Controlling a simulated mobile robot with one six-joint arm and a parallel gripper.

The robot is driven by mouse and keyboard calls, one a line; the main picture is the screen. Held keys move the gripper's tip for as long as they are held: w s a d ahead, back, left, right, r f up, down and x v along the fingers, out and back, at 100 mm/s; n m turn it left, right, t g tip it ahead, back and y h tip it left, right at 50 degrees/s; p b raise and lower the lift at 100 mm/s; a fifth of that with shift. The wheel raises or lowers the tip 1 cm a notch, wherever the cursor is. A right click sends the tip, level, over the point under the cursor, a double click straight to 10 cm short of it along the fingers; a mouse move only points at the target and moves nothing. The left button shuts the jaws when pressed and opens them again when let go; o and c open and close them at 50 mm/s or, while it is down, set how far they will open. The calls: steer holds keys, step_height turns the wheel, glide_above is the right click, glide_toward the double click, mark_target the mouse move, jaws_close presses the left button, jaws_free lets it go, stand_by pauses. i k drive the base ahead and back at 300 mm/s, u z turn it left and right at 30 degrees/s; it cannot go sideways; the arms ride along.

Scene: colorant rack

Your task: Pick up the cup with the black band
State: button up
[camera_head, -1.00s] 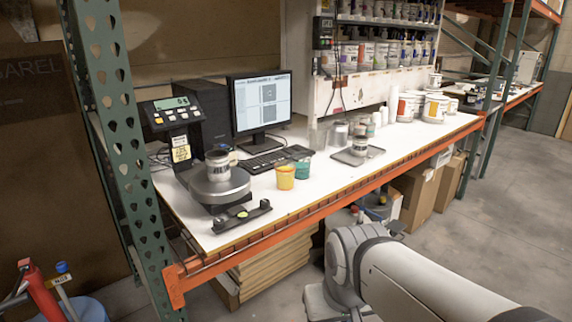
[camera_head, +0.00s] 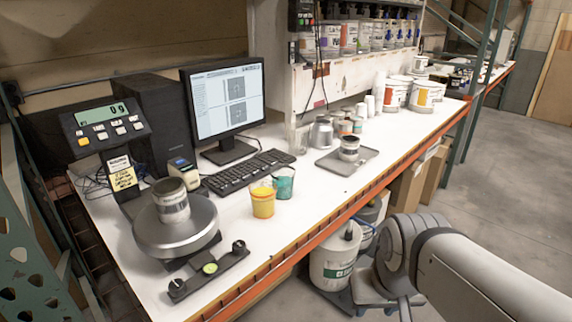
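A small cup (camera_head: 349,148) with a white side and what looks like a dark band stands upright on a grey tray (camera_head: 330,162) on the bench. A larger can-like cup (camera_head: 171,200) with a pale label and dark upper part stands on the round plate of the scale (camera_head: 176,236). A yellow cup (camera_head: 263,202) and a teal cup (camera_head: 284,182) stand side by side in front of the keyboard. None of these is held in view. My arm shows at the lower right, beyond the bench's front edge; my gripper is out of view.
The white bench (camera_head: 310,207) has an orange front beam. A monitor (camera_head: 224,100), keyboard (camera_head: 248,173) and black holder bar (camera_head: 209,269) occupy its left part. Several tins and buckets stand behind the tray. A white drum (camera_head: 334,262) sits below.

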mark_target(284, 174)
steer(key=u, duration=0.25)
steer(key=i, duration=0.95)
steer(key=u, duration=0.65)
